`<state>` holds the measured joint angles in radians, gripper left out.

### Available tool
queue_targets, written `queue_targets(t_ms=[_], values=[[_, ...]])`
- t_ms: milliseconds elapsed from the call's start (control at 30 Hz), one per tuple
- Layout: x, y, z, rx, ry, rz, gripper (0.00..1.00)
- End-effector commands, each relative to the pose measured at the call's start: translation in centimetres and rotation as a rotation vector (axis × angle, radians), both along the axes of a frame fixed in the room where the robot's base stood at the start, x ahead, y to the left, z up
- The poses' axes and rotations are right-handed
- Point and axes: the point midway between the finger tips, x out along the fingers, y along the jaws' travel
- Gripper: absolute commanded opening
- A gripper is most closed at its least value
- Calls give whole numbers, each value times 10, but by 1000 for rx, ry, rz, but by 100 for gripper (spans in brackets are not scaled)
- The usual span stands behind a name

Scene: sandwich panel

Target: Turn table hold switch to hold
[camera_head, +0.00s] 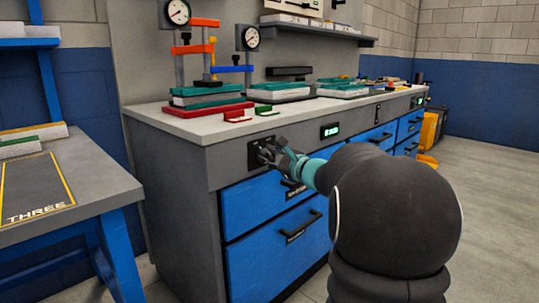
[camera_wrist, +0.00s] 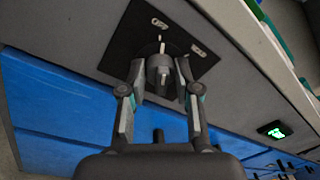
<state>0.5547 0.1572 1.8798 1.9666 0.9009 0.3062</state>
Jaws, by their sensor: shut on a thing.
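The table hold switch is a grey knob (camera_wrist: 159,68) on a dark square plate (camera_wrist: 122,48) on the front of the grey workbench. A short white mark shows on the plate just above the knob. Two small pale labels sit on the plate, one above the knob and one to its right; their words are too small to read. My gripper (camera_wrist: 159,80) is shut on the knob, one finger on each side. In the head view my gripper (camera_head: 268,156) is at the dark plate (camera_head: 254,147) and hides most of the knob.
A green-lit display (camera_head: 330,131) is right of the switch. Blue drawers (camera_head: 262,207) with black handles lie below. Clamps, gauges and panel stacks stand on the worktop (camera_head: 190,124). A grey table (camera_head: 92,180) marked THREE is at left. Open floor lies to the right.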

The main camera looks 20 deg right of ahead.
Motion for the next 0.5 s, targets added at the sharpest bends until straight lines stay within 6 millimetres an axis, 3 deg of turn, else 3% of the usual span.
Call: queue_targets(t_ms=[500], values=[[0, 0, 5, 426, 157, 1, 0]])
